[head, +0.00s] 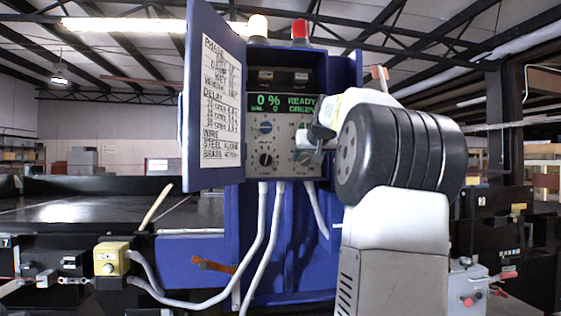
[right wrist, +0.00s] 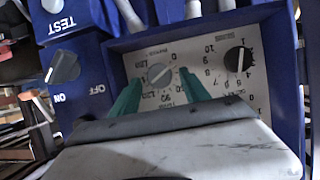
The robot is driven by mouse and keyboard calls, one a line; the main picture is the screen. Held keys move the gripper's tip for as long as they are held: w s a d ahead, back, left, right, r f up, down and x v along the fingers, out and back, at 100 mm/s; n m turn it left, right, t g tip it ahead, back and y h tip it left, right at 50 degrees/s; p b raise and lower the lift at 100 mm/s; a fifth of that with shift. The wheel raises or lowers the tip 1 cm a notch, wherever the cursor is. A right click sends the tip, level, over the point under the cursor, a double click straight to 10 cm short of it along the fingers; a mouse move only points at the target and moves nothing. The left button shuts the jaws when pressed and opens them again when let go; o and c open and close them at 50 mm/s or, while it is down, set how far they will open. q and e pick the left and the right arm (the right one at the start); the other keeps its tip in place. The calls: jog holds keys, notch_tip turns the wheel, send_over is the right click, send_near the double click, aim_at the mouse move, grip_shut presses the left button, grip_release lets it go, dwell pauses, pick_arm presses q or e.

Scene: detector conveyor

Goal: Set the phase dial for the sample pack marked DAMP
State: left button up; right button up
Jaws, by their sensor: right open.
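The blue control cabinet (head: 353,75) stands open, with a grey dial panel (head: 284,172) inside. In the right wrist view, upside down, a grey dial (right wrist: 160,76) with a degree-like scale, seemingly the phase dial, sits beside a black dial (right wrist: 238,60). My right gripper (right wrist: 161,78) is open, its green fingers on either side of the grey dial; contact cannot be told. In the head view the right gripper (head: 303,156) is at the panel's lower right, largely covering that dial. A handwritten card (head: 221,105) is on the open door. No pack marked DAMP shows. My left gripper is not in view.
Grey cables (head: 258,235) hang below the panel. A dark conveyor (head: 95,210) and yellow box (head: 110,259) are at left. An ON/OFF switch (right wrist: 65,67) and TEST button (right wrist: 52,5) show in the wrist view.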

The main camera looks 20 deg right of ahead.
aim_at(306, 160)
jog(key=shift+x, duration=1.55)
jog(key=shift+d, duration=0.1)
jog(key=shift+c, duration=0.4)
grip_shut()
